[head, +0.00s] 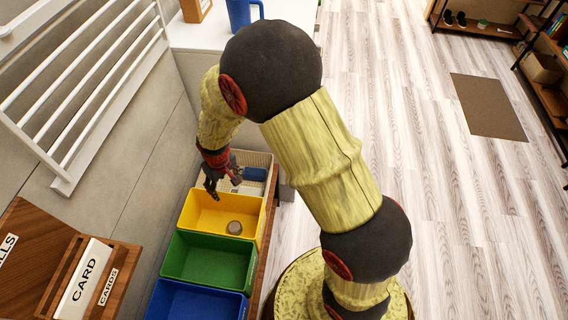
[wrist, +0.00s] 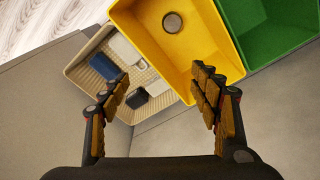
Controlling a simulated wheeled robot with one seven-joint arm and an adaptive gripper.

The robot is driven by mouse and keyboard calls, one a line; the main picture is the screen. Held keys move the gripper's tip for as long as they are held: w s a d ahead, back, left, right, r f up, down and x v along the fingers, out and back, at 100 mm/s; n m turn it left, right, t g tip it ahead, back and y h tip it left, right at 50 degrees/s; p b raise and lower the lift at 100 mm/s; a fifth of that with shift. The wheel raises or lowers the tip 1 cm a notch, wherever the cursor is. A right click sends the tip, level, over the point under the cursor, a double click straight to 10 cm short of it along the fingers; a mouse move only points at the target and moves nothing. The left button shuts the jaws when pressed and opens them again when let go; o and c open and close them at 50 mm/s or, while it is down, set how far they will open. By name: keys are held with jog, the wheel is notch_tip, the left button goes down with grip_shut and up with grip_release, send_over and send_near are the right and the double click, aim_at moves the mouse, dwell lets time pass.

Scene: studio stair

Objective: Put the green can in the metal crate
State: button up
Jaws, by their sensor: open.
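A round can-like thing (head: 234,228) with a grey top lies in the yellow bin (head: 200,213). It also shows in the wrist view (wrist: 172,22), near the bin's far end; its side colour cannot be told. I see no thing that is clearly a green can, and none that is clearly a metal crate. My gripper (head: 222,186) is open and empty above the bins, near the yellow bin's far edge. In the wrist view its fingers (wrist: 161,88) are spread wide, over the beige basket (wrist: 82,73) and the yellow bin's edge.
The green bin (head: 208,262) and blue bin (head: 190,300) stand in line before the yellow one. The beige basket holds a blue item (wrist: 103,66), a black item and pale items. A white railing and wall are left; a white counter (head: 190,35) with a blue mug (head: 240,14) is behind.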

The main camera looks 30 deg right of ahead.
jog(key=s+d+r+m+t, duration=0.1)
jog(key=s+d+r, duration=0.2)
jog(key=r, duration=0.8)
jog(key=s+d+r+m+t, duration=0.1)
jog(key=s+d+r, duration=0.2)
jog(key=r, duration=0.7)
jog(key=s+d+r+t, duration=0.1)
jog(key=s+d+r, duration=0.1)
jog(key=s+r, duration=0.3)
jog(key=s+d+r+m+t, duration=0.1)
jog(key=s+d+r, duration=0.2)
jog(key=s+r, duration=0.3)
jog(key=s, duration=0.5)
jog(key=shift+r, duration=0.2)
